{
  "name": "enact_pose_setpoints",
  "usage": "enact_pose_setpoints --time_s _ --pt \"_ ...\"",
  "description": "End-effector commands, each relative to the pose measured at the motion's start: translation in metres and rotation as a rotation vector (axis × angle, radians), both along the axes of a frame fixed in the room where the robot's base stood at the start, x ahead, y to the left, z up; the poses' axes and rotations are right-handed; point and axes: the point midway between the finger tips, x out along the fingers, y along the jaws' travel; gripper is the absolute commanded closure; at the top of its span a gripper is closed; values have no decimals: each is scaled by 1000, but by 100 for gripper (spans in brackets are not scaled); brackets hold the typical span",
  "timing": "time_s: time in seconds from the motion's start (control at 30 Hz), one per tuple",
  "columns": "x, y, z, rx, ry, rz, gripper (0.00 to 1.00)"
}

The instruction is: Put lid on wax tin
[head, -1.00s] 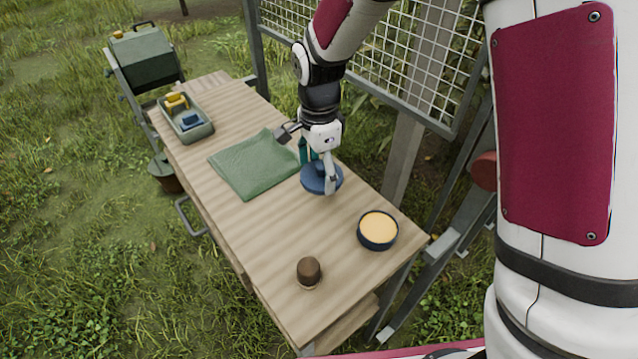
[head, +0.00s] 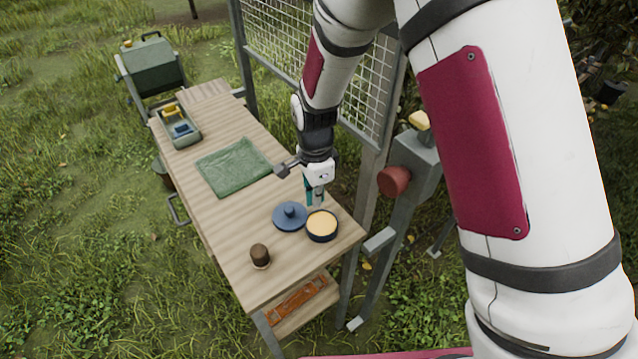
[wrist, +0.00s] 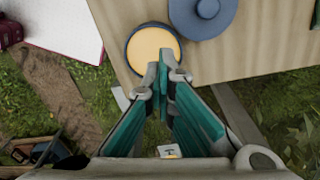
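The wax tin (head: 322,238) is a round dark-blue tin of pale yellow wax, open at the top, near the table's front right corner. In the wrist view the tin (wrist: 130,58) lies just beyond my fingertips. The blue round lid (head: 283,221) with a knob lies knob up, close beside the tin on its left in the head view. In the wrist view the lid (wrist: 225,17) is at the top, partly cut off. My gripper (head: 316,204) points down above the tin's far edge. Its fingertips (wrist: 162,68) are together with nothing between them.
The wooden table (head: 225,220) also carries a brown-topped small object (head: 260,254), a folded green cloth (head: 233,166) and a tray (head: 184,138) with yellow and blue items. A wire mesh panel (head: 290,40) and a post with a red knob (head: 394,181) stand at the right.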

Motion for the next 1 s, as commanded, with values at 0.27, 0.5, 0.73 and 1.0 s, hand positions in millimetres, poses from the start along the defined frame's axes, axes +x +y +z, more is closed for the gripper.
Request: enact_pose_setpoints --time_s 0.27,0.5,0.73,1.0 --pt "-7 1 -8 -3 0 1 100" --pt "-7 1 -32 -4 3 0 100" --pt "-7 1 -51 -4 2 1 100" --pt "-8 1 -59 -3 0 0 100"
